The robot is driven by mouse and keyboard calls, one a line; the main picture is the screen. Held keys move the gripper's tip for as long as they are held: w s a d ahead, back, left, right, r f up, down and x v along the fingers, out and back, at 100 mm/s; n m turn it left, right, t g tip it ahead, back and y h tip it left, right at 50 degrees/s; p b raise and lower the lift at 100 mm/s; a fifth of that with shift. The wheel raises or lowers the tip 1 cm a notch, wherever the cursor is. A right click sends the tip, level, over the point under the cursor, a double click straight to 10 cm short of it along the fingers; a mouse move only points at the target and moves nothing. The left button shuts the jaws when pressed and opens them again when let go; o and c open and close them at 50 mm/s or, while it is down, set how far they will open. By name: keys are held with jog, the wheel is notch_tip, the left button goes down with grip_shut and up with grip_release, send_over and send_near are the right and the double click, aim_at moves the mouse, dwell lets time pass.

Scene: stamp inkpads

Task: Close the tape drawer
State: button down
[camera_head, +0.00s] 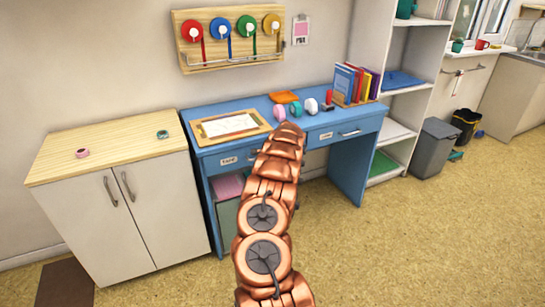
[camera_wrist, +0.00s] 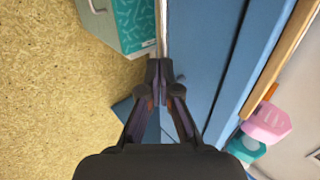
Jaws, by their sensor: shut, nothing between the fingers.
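The tape drawer (camera_head: 229,161) is the left drawer of the blue desk, with a white "TAPE" label on its front. My arm covers its right part and its handle in the head view. From the visible part I cannot tell for sure how far it stands open. In the wrist view, my gripper (camera_wrist: 160,68) is shut and empty, its fingertips beside the blue front of the desk (camera_wrist: 200,45). Whether they touch it is unclear. In the head view, my gripper is hidden behind my arm.
A framed board (camera_head: 230,127), pink tape (camera_head: 279,112) and teal tape (camera_head: 296,109) lie on the desktop. The right drawer (camera_head: 348,131) looks shut. A pale cabinet (camera_head: 135,215) stands left of the desk. Floor in front (camera_head: 400,250) is clear.

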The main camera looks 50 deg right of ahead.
jog(key=shift+s, duration=0.1)
dwell(0.5)
jog(key=s+a+f+v, duration=0.1)
jog(key=v, duration=1.2)
jog(key=shift+s+f+b, duration=0.25)
jog(key=shift+b, duration=0.15)
